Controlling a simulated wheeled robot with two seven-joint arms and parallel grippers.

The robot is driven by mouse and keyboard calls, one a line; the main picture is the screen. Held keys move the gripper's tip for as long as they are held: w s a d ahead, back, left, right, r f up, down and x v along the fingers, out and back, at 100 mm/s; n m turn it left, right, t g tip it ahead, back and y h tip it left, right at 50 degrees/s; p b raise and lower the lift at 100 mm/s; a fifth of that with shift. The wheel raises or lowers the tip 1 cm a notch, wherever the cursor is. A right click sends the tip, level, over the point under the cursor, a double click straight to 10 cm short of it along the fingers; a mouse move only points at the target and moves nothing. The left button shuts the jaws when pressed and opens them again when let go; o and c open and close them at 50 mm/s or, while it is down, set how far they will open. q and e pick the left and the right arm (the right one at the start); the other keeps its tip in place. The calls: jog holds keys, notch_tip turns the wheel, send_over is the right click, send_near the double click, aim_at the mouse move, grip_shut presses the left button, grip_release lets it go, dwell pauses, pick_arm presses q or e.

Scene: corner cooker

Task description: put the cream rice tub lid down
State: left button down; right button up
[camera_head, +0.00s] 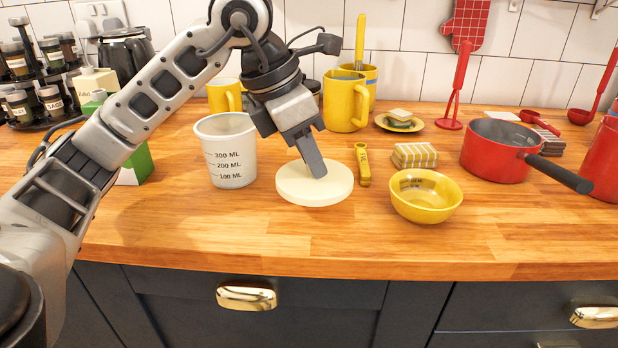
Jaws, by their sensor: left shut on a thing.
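The cream rice tub lid (296,191) is a round, thick pale disc at the middle of the wooden counter. It lies flat, at or very close to the counter surface; I cannot tell if it touches. My left gripper (317,170) comes down from above and is shut on the lid, its fingers at the top of it. The fingers hide part of the lid's upper face. My right gripper is not in view.
A measuring cup (232,180) stands just left of the lid. A yellow measuring spoon (363,166) and a yellow bowl (425,207) are on its right. A yellow pitcher (345,103) stands behind. A red saucepan (497,160) is farther right. The front counter strip (330,245) is clear.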

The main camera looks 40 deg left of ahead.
aim_at(307, 174)
pick_arm(q)
jog(key=f, duration=0.3)
jog(key=shift+w+a+f+b, duration=0.25)
jog(key=shift+w+a+b, duration=0.05)
jog(key=shift+a+b, duration=0.1)
jog(key=shift+d+f, duration=0.1)
jog(key=shift+f, duration=0.15)
jog(key=shift+f, duration=0.1)
jog(key=shift+f, duration=0.2)
jog(key=c, duration=1.3)
grip_release()
jog(key=shift+r, duration=0.1)
